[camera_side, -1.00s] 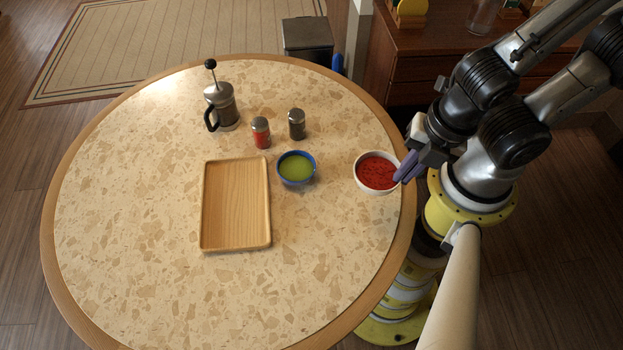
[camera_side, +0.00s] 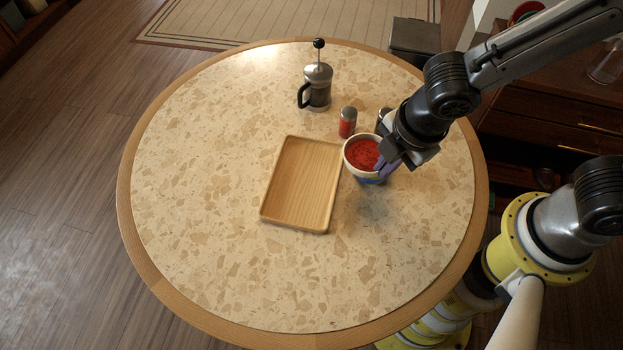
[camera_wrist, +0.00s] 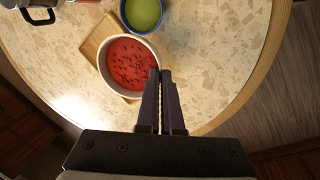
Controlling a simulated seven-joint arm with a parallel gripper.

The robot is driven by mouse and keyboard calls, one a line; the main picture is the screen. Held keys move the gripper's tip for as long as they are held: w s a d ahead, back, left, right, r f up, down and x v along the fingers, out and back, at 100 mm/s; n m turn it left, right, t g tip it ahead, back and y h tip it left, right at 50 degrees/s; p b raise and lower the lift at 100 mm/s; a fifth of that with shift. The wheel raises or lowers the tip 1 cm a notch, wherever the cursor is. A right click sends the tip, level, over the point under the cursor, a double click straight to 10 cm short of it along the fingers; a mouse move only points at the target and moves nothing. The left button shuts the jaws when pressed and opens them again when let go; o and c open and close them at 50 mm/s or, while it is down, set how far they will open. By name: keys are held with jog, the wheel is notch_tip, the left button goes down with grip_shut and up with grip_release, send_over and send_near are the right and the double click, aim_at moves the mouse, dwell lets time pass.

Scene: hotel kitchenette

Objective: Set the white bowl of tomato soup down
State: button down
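The white bowl (camera_side: 362,155) holds red tomato soup and is roughly level. My gripper (camera_side: 380,167) is shut on its right rim and holds it above the table. In the wrist view the bowl (camera_wrist: 129,62) shows beside my closed fingers (camera_wrist: 160,73), which pinch the rim. In the side view the white bowl covers most of a blue bowl (camera_side: 371,181). The wrist view shows this blue bowl of green soup (camera_wrist: 142,14) apart from the white one. The height of the white bowl is hard to tell.
A wooden tray (camera_side: 300,180) lies empty left of the white bowl. A red shaker (camera_side: 347,122) and a French press (camera_side: 317,88) stand behind; a dark shaker (camera_side: 382,120) is partly hidden by my arm. The table's (camera_side: 230,200) left and front are clear.

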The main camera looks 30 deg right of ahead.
jog(key=w+a+f, duration=0.2)
jog(key=w+f, duration=0.1)
jog(key=w+a+f, duration=0.5)
jog(key=w+f, duration=0.1)
jog(key=shift+w+a+f, duration=0.2)
jog(key=shift+w+a, duration=0.1)
jog(key=shift+a, duration=0.05)
jog(key=shift+s+x, duration=0.15)
jog(key=shift+x, duration=0.55)
jog(key=shift+s+x, duration=0.15)
jog(key=shift+x, duration=0.5)
jog(key=shift+f, duration=0.25)
jog(key=c, duration=1.1)
grip_release()
jog(key=shift+r, duration=0.1)
